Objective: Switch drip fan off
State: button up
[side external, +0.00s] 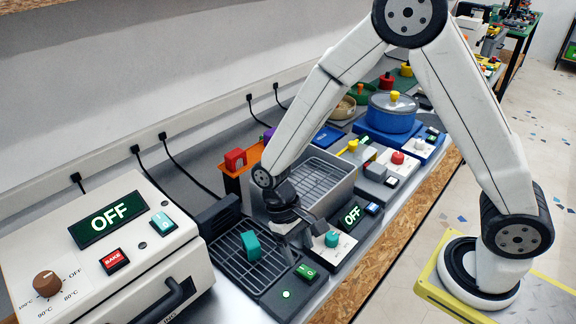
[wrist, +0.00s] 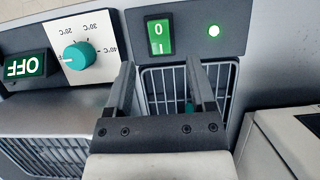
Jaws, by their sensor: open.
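The drip fan is the dark unit with a wire drip rack (side external: 228,262) in the side view. Its green rocker switch (side external: 306,272), marked 0 and I, sits on the front panel; it also shows in the wrist view (wrist: 160,37). In the side view my gripper (side external: 297,244) hangs over the unit's front part, apart from the switch.
A teal piece (side external: 250,245) stands on the rack. Right of it is a bath unit with a teal knob (side external: 332,239) and an OFF display (side external: 352,214). At the left stands a white oven (side external: 100,250) with an OFF display and a dark handle. Pots and other devices line the back.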

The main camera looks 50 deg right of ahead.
aim_at(306, 270)
jog(key=shift+x, duration=2.4)
jog(key=shift+w, duration=0.1)
grip_shut()
